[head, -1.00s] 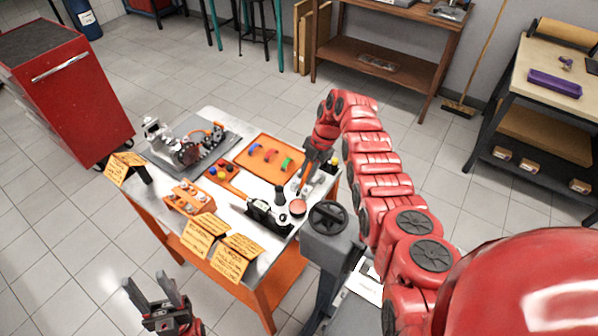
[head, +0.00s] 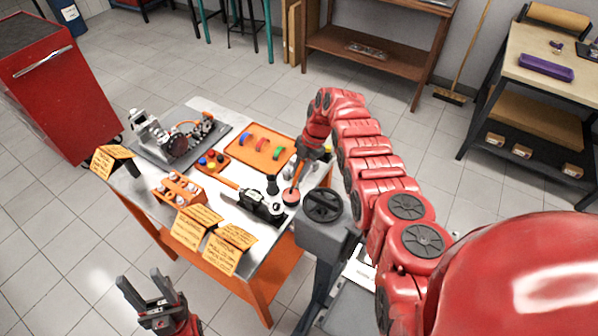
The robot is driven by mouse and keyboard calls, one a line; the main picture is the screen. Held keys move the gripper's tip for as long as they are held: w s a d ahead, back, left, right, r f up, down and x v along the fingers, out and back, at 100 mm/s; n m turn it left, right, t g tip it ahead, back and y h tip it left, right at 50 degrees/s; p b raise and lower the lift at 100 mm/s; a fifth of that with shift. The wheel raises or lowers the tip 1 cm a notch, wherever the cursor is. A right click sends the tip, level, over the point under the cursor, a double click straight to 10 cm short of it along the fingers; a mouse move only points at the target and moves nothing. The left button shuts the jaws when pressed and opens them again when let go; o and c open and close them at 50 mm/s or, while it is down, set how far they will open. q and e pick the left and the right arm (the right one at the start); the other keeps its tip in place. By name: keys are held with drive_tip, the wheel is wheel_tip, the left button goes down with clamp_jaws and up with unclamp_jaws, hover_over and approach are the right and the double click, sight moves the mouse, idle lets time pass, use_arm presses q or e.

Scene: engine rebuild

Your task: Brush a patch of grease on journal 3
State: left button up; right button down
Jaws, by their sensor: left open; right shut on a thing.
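My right gripper (head: 301,163) is over the right end of the bench, shut on a thin brush (head: 296,181) that points down. The brush's lower end is at a small round reddish-brown tin (head: 291,196); I cannot tell whether it touches the contents. The engine assembly (head: 181,143) sits on a grey mat at the bench's far left. Journal 3 cannot be made out at this size. My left gripper (head: 148,291) is open and empty, in front of the bench at the lower left.
An orange tray (head: 237,150) with coloured arcs lies mid-bench. Nearby are a small tray of coloured pieces (head: 212,163), an orange piston rack (head: 178,188), a black-and-white device (head: 262,207) and folded orange signs (head: 232,244). A red cabinet (head: 60,95) stands left.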

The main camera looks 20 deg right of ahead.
drive_tip(key=shift+f+b, duration=0.6)
drive_tip(key=shift+b, duration=0.15)
idle(0.8)
drive_tip(key=shift+f+b, duration=0.1)
drive_tip(key=shift+b, duration=0.3)
idle(1.2)
idle(0.5)
wheel_tip(320, 180, up, 2)
drive_tip(key=shift+p, duration=0.35)
wheel_tip(320, 180, up, 2)
drive_tip(key=shift+r, duration=0.15)
drive_tip(key=shift+w+r, duration=0.1)
drive_tip(key=shift+r, duration=0.6)
drive_tip(key=shift+r+b, duration=0.4)
drive_tip(key=shift+r, duration=0.35)
